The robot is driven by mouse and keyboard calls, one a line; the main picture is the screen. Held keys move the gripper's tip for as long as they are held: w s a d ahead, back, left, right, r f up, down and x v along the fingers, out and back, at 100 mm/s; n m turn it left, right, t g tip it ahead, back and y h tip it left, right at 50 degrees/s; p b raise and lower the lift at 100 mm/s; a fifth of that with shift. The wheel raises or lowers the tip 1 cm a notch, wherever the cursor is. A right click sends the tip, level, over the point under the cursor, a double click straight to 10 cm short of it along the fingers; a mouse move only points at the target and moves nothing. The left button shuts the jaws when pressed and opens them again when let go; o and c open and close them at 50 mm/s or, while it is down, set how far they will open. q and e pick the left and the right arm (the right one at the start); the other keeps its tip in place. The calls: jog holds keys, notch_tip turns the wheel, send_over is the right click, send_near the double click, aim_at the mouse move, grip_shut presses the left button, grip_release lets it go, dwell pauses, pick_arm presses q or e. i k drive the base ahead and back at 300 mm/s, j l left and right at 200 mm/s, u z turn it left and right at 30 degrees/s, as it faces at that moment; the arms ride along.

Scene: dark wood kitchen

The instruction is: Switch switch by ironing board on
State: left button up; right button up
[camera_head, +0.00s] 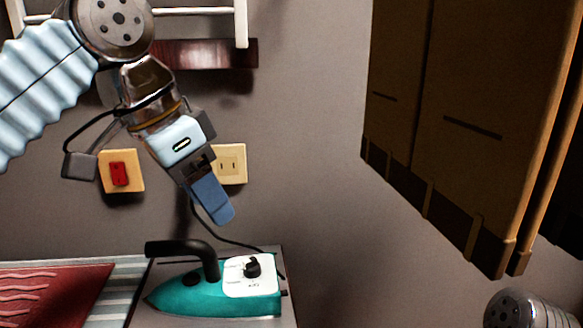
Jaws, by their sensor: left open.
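The switch (119,174) is a red rocker on a yellowish plate on the grey wall, left of centre. Its tilt is too small to read. My left gripper (212,200) hangs in front of the wall to the right of the switch, apart from it in the picture, with its blue fingers pointing down and right. It is open and holds nothing that I can see. It partly covers an outlet plate (235,163). The ironing board (127,268) has a striped cover and lies at the lower left. My right gripper is out of view.
A teal iron (215,297) with a black handle stands on the board's right end, its cord running up the wall. A red folded cloth (50,292) lies at the left. A white rack (200,12) hangs above. Brown cabinets (450,110) jut out at the right.

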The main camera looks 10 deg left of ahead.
aim_at(119, 176)
jog(key=k+l, duration=0.3)
jog(key=k, duration=0.15)
jog(key=k+l, duration=0.3)
jog(key=k, duration=0.15)
